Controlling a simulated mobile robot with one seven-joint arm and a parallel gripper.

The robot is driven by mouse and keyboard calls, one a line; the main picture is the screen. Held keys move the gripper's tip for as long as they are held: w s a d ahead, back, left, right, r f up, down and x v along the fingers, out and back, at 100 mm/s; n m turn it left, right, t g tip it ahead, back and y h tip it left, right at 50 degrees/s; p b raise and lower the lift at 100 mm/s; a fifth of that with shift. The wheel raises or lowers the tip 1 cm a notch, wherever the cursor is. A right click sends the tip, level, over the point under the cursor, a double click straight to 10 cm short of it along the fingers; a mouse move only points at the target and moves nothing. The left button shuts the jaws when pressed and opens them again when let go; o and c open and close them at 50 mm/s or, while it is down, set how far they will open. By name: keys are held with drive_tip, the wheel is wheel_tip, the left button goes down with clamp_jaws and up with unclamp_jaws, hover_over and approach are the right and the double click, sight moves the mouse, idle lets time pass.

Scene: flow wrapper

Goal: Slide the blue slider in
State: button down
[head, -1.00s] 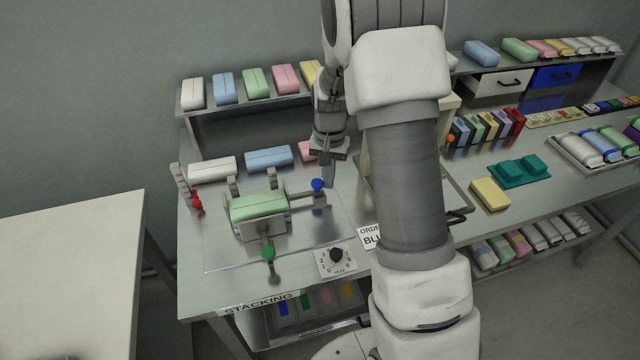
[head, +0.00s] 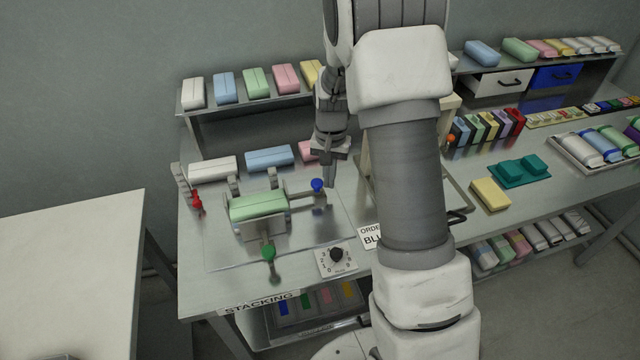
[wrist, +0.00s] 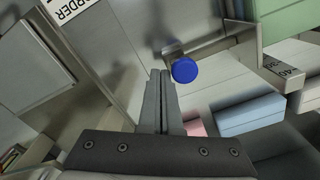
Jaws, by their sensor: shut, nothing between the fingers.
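The blue slider's round knob (head: 317,185) stands at the right end of a metal rail, to the right of the stacking fixture. It also shows in the wrist view as a blue disc (wrist: 185,69) on a grey arm. My gripper (head: 330,178) is shut and empty, pointing down just right of the knob in the head view. In the wrist view its closed fingertips (wrist: 160,76) are close beside the knob; whether they touch it I cannot tell. A green pack (head: 258,206) lies in the fixture.
A red knob (head: 196,204) stands at the left of the fixture and a green knob (head: 268,252) at its front. A dial (head: 337,255) sits front right. White, blue and pink packs lie behind. My arm hides the table's middle.

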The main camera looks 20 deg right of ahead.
drive_tip(key=shift+d, duration=0.15)
drive_tip(key=shift+r+p, duration=0.4)
drive_tip(key=shift+r, duration=0.1)
wheel_tip(320, 180, up, 7)
drive_tip(key=p, duration=0.5)
drive_tip(key=s+a+r+n+t, duration=0.1)
drive_tip(key=s+a+r, duration=0.1)
drive_tip(key=s+r, duration=0.45)
drive_tip(key=s+a+r+n+t, duration=0.2)
drive_tip(key=s+r, duration=0.2)
drive_tip(key=r, duration=0.6)
drive_tip(key=s+a+r+n+t, duration=0.1)
drive_tip(key=s+r, duration=0.1)
drive_tip(key=s, duration=0.5)
drive_tip(key=s+r+n+t, duration=0.1)
drive_tip(key=s+r+n, duration=0.1)
drive_tip(key=s, duration=0.5)
drive_tip(key=shift+a+r+t, duration=0.3)
drive_tip(key=shift+a, duration=0.05)
